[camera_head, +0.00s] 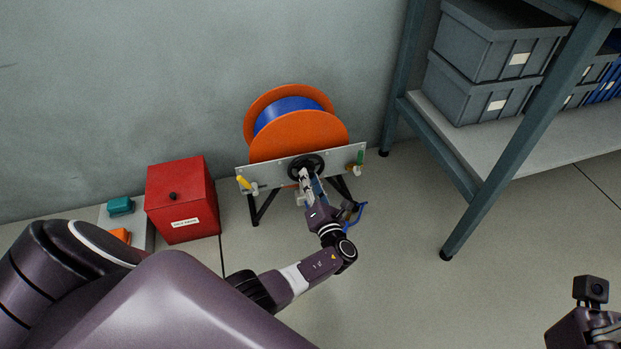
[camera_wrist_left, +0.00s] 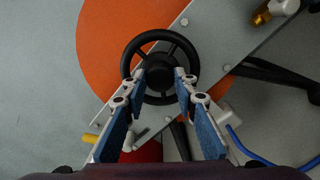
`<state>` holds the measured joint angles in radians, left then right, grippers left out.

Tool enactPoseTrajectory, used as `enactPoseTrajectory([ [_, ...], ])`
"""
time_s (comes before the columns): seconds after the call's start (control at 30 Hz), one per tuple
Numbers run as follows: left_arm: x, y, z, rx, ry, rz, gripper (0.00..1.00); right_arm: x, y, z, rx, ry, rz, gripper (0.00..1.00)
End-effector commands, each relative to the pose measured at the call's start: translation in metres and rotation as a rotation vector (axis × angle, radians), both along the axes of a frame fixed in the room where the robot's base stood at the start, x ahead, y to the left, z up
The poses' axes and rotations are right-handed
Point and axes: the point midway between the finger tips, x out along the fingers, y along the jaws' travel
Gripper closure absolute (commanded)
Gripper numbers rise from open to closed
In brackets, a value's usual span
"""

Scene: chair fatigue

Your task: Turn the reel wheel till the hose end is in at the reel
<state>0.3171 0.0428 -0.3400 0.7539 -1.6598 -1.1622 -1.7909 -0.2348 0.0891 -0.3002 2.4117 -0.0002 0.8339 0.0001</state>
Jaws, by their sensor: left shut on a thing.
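The orange reel (camera_head: 298,135) with blue hose (camera_head: 285,106) wound on it stands against the wall on a grey plate with dark legs. The black reel wheel (camera_head: 317,160) is on its front; it also shows in the left wrist view (camera_wrist_left: 160,35). My left gripper (camera_head: 304,176) is shut on the wheel's hub, one finger on each side, as the left wrist view (camera_wrist_left: 161,77) shows. A loose length of blue hose (camera_head: 360,216) hangs at the lower right of the reel; its end is not clear. My right wrist (camera_head: 585,320) shows at the lower right, its fingers not clear.
A red box (camera_head: 182,205) stands left of the reel, beside a grey mat with teal (camera_head: 119,205) and orange pieces. A yellow-handled valve (camera_head: 244,183) and a green-handled one (camera_head: 360,158) flank the plate. A shelf rack (camera_head: 481,190) with grey bins stands right.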

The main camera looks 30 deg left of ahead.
Motion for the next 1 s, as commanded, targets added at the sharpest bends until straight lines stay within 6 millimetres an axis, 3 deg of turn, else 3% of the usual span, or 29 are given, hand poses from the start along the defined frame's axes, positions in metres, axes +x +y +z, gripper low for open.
enactPoseTrajectory([
  [0.37,-0.001,0.000,-0.002,0.001,0.006,0.001,0.98,0.000,0.000,0.000,0.000,0.001,0.001,1.00],
  [0.4,-0.001,0.000,-0.002,0.001,0.006,0.001,0.72,0.000,0.000,0.000,0.000,0.001,0.001,1.00],
  [0.53,-0.001,0.000,-0.001,0.000,0.005,0.001,0.57,0.000,0.000,0.000,0.000,0.001,0.001,1.00],
  [0.83,-0.001,-0.001,-0.001,0.001,0.003,0.000,0.56,0.001,0.000,-0.001,-0.001,0.002,-0.001,1.00],
  [1.0,-0.011,-0.013,-0.002,-0.001,0.004,-0.002,0.56,0.001,0.000,0.000,0.000,0.001,-0.001,1.00],
])
